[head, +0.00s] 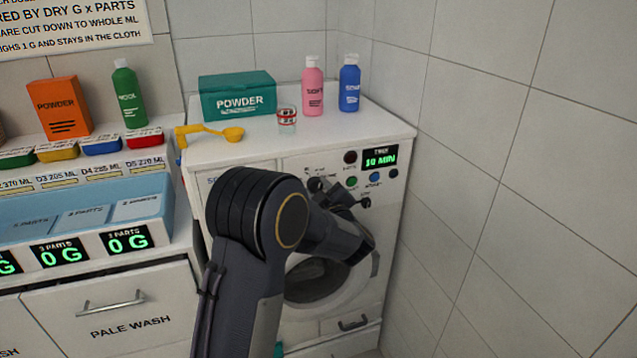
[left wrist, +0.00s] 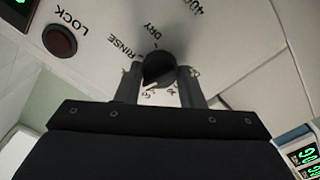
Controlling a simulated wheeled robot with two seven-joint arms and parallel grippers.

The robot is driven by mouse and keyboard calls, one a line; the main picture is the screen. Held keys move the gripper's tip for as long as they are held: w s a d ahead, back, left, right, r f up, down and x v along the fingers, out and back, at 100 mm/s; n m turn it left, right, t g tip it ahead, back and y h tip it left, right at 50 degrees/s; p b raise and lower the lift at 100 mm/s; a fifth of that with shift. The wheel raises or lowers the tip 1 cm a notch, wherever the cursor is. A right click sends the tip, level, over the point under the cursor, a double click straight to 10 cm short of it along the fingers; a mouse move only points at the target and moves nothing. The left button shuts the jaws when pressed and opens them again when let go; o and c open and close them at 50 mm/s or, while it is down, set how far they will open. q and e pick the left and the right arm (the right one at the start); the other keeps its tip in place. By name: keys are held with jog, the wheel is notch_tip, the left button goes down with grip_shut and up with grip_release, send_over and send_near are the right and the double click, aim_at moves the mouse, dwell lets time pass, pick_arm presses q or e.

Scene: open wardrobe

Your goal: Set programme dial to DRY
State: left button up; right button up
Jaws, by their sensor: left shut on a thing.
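The programme dial (left wrist: 158,68) is a dark round knob on the white washing machine's front panel (head: 400,157). In the left wrist view it sits between the two fingers of my left gripper (left wrist: 160,84), which is shut on it. The printed words DRY and RINSE show beside the dial, with other small marks partly hidden by the fingers. A pale line shows on the dial's lower edge, but I cannot tell surely which mark it points to. In the head view my left gripper (head: 340,193) is at the panel and mostly covers the dial. My right gripper is not in view.
A dark red LOCK button (left wrist: 60,41) is near the dial. A display (head: 380,158) reads 10 MIN.

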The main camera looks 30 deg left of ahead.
pick_arm(q)
jog(key=m+p, duration=0.5)
jog(key=m, duration=0.2)
jog(key=shift+r, duration=0.1)
jog(key=m+p, duration=0.4)
jog(key=m, duration=0.2)
jog(key=shift+m+p, duration=0.35)
jog(key=shift+m, duration=0.05)
jog(key=m+p, duration=0.2)
jog(key=m, duration=0.2)
jog(key=shift+f+m+p, duration=0.2)
jog(key=shift+m+p, duration=0.8)
jog(key=shift+m, duration=1)
jog(key=o, duration=1)
jog(key=b+v, duration=0.1)
jog(key=v, duration=0.7)
jog(key=shift+b, duration=0.3)
